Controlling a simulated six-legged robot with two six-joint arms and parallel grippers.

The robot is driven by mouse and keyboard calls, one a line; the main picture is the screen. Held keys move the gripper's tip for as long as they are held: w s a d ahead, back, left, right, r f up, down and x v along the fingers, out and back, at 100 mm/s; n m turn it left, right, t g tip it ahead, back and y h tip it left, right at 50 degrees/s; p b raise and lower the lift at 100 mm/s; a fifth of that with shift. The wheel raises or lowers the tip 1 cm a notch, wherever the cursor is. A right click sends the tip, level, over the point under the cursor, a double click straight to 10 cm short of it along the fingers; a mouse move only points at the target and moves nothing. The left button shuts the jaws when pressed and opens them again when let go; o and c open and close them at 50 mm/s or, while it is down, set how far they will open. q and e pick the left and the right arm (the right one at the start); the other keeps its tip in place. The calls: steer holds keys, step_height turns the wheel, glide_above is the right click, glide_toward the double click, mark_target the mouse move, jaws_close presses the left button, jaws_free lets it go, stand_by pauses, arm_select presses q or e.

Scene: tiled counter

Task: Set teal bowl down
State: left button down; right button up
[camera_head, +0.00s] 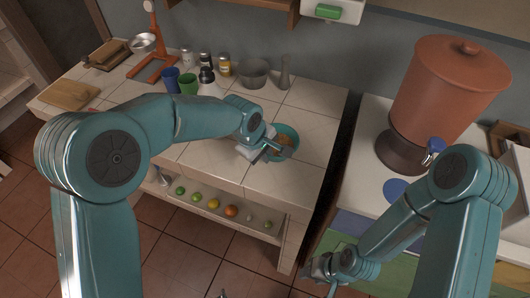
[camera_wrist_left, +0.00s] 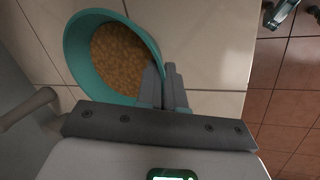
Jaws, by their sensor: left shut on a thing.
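The teal bowl (camera_head: 291,137) is at the right part of the tiled counter, near its right edge. It holds orange-brown bits and fills the upper left of the left wrist view (camera_wrist_left: 78,63). My left gripper (camera_head: 279,150) is shut on the bowl's near rim; its fingers (camera_wrist_left: 165,88) pinch the wall in the wrist view. The bowl looks level and at or just above the tiles; I cannot tell whether it touches. My right gripper (camera_head: 325,268) is low in front of the colourful cabinet, apart from the bowl, and its jaws are too small to read.
A grey bowl (camera_head: 254,72), a vase (camera_head: 284,74), jars and blue and green cups (camera_head: 188,84) stand at the back. A shelf below holds several fruits (camera_head: 213,204). A large terracotta vessel (camera_head: 447,90) stands on the right counter. Tiles left of the bowl are clear.

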arm_select(q)
steer(key=shift+f, duration=0.15)
steer(key=c, duration=1.3)
jaws_free()
steer(key=shift+o, duration=0.2)
steer(key=shift+r, duration=0.4)
steer(key=v, duration=1.1)
steer(key=shift+r, duration=0.3)
steer(key=shift+s+a, duration=0.1)
steer(key=shift+s, duration=0.15)
